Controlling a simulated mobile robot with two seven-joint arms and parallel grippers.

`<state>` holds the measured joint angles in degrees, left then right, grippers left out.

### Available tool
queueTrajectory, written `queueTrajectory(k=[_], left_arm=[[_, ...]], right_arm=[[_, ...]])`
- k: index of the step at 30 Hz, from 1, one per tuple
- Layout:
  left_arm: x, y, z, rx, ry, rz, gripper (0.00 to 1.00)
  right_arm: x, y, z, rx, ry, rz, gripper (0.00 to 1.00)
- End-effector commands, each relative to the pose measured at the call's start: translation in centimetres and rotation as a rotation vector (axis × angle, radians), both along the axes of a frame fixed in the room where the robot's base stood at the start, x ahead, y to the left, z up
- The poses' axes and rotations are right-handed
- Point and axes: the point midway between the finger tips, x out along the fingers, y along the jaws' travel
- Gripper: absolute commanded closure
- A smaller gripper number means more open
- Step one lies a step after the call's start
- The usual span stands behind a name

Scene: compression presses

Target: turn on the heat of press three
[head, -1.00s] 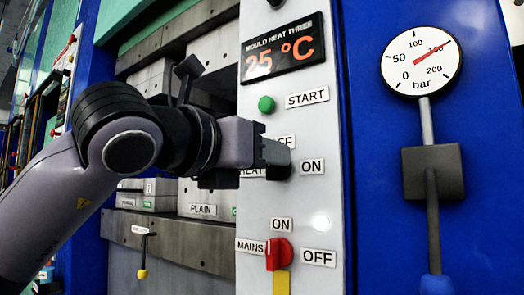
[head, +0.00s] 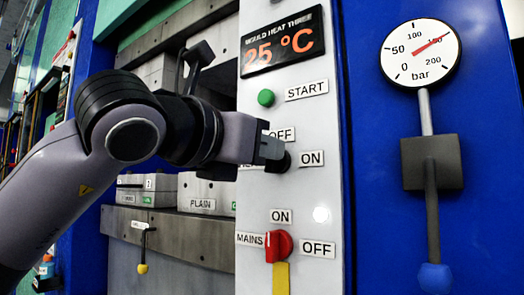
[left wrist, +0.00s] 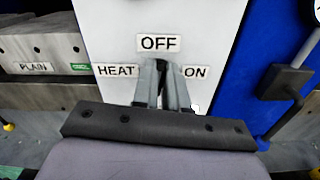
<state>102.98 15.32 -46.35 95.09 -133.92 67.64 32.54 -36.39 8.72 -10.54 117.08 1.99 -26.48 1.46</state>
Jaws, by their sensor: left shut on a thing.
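The black heat knob (head: 281,164) is on the white panel of press three, between the OFF label (head: 281,134) and the ON label (head: 312,158). My left gripper (head: 272,149) comes in from the left and is shut on this knob. In the left wrist view the two grey fingers (left wrist: 161,85) stand close together below the OFF label, between the HEAT and ON labels, and largely hide the knob. Which way the knob points cannot be told. The display (head: 283,43) above reads "MOULD HEAT THREE" and 25 °C. My right gripper is not in view.
A green START button (head: 266,97) is above the knob. A red MAINS switch (head: 278,246) with a yellow strip is below. A pressure gauge (head: 420,54) and a lever with a blue knob (head: 435,277) are on the right. Mould blocks (head: 202,190) lie left, behind my arm.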

Motion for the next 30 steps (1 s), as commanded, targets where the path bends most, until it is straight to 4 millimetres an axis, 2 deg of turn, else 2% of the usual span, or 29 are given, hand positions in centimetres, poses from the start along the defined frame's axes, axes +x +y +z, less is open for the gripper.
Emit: queueTrajectory(k=[12, 30], left_arm=[[-0.3, -0.4, -0.4, 0.311, -0.223, 0.003, 1.0], [-0.6, -0.8, -0.9, 0.772, -0.557, 0.0, 1.0]], right_arm=[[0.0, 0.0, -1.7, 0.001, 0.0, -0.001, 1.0], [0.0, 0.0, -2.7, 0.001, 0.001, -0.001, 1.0]])
